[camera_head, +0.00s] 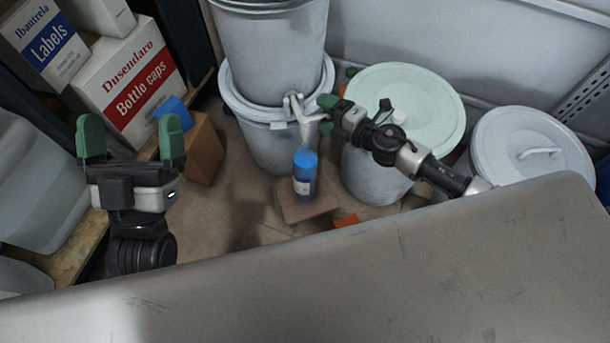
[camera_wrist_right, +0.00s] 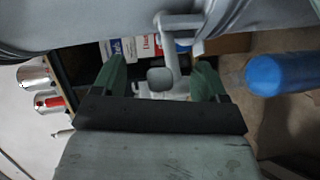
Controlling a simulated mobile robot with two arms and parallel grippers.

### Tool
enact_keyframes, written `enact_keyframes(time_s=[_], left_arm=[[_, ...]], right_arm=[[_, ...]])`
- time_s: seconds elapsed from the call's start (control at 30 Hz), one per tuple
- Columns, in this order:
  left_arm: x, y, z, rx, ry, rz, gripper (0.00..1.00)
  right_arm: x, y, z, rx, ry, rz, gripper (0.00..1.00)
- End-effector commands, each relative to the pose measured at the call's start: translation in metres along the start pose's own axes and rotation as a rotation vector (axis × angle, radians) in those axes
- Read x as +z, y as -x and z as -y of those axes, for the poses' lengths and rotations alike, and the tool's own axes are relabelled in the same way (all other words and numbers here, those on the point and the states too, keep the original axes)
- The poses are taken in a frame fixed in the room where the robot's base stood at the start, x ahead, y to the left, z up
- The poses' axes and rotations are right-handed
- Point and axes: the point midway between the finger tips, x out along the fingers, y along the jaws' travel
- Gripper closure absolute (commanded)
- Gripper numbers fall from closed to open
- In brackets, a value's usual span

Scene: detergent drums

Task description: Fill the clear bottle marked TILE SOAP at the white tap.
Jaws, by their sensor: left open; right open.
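The white tap (camera_head: 303,122) sticks out of the stacked grey drum; in the right wrist view the tap (camera_wrist_right: 172,62) shows between the fingers. A clear bottle (camera_head: 304,172) with blue liquid stands upright below the tap's spout; the liquid appears to reach high in it. Its label is too small to read. The bottle (camera_wrist_right: 282,75) also lies at the right of the wrist view. My right gripper (camera_head: 327,114) is open at the tap, its fingers on either side of the handle; contact cannot be told. My left gripper (camera_head: 131,142) is open and empty at the left.
The bottle stands on a low brown block (camera_head: 308,209). A drum with a pale green lid (camera_head: 405,100) and a white-lidded drum (camera_head: 530,150) stand to the right. Cartons (camera_head: 128,80) fill the left shelf. A grey surface (camera_head: 330,285) spans the foreground.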

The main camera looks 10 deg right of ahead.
Motion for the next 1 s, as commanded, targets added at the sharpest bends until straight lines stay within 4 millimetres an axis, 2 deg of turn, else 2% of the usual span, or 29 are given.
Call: enact_keyframes(time_s=[0.5, 1.0], left_arm=[[-0.001, -0.003, 0.0, 0.002, -0.003, -0.002, 0.0], [-0.001, -0.003, 0.0, 0.002, -0.002, -0.004, 0.0]], right_arm=[[0.001, 0.031, 0.0, 0.0, 0.0, -0.001, 0.27], [0.001, 0.037, -0.001, 0.0, 0.0, 0.0, 0.27]])
